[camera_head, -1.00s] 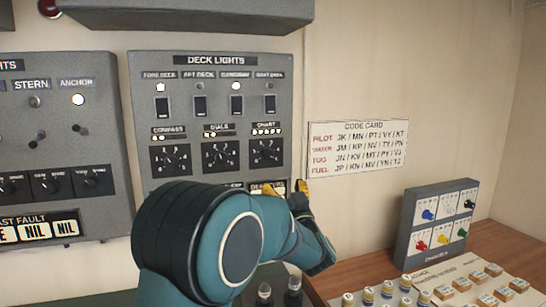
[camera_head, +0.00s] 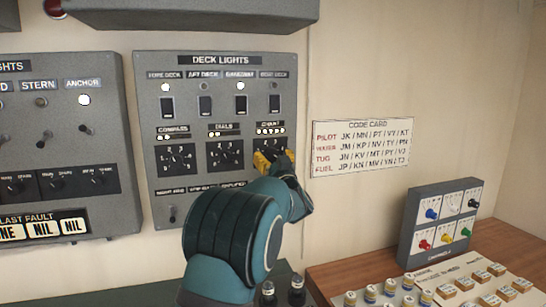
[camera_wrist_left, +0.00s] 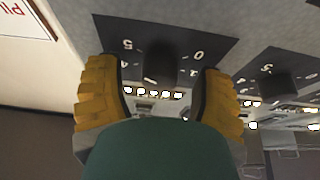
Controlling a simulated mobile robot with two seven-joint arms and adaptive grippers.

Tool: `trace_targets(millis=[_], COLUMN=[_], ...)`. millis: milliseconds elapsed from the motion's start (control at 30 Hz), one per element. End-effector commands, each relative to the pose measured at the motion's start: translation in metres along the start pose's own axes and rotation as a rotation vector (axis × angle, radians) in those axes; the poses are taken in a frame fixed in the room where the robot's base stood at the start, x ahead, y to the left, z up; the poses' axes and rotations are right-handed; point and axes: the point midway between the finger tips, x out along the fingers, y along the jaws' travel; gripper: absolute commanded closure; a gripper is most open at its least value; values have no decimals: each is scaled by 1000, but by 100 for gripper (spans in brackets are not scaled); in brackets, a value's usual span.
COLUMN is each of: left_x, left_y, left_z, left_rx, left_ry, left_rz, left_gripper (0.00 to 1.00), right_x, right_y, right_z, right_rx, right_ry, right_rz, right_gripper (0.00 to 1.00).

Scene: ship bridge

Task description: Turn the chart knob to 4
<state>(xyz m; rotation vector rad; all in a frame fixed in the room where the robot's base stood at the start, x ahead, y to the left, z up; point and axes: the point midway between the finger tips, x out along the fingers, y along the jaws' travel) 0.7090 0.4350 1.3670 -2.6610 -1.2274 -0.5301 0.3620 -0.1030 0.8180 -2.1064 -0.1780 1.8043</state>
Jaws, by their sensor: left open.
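The chart knob (camera_wrist_left: 160,62) is a dark knob on a black dial plate with white numerals, right-hand in the lower row of the deck lights panel (camera_head: 297,75). My left gripper (camera_head: 270,158) has yellow fingers and is at this dial in the head view, where it and the arm hide most of the knob. In the left wrist view the open fingers (camera_wrist_left: 158,78) stand on either side of the knob, with gaps showing between them and it. The knob's pointer direction cannot be made out. The chart lamp strip (camera_head: 270,131) shows several lit dots. My right gripper is out of view.
The dials knob (camera_head: 225,155) is close on the left, and the compass knob (camera_head: 174,158) is beyond it. Switches (camera_head: 240,104) sit above. A code card (camera_head: 362,147) is on the wall to the right. A grey box of coloured knobs (camera_head: 440,222) stands on the desk.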

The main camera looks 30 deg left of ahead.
Motion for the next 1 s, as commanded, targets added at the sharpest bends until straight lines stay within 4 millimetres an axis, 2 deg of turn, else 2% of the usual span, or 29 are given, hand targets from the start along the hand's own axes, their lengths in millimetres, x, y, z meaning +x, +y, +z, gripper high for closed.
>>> trace_targets(millis=[233,367,400,433,767,1000], left_x=[0,0,0,0,0,0], left_y=[0,0,0,0,0,0], left_z=[0,0,0,0,1,2], left_rx=[0,0,0,0,-26,-140], left_ry=[0,0,0,0,0,0], left_rz=[0,0,0,0,-10,-59], left_gripper=[31,77,91,100,100,100], right_x=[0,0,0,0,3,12], right_y=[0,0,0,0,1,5], right_z=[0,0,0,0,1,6], right_rx=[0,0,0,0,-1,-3], right_ry=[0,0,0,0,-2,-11], right_rz=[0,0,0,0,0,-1], right_gripper=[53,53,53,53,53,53])
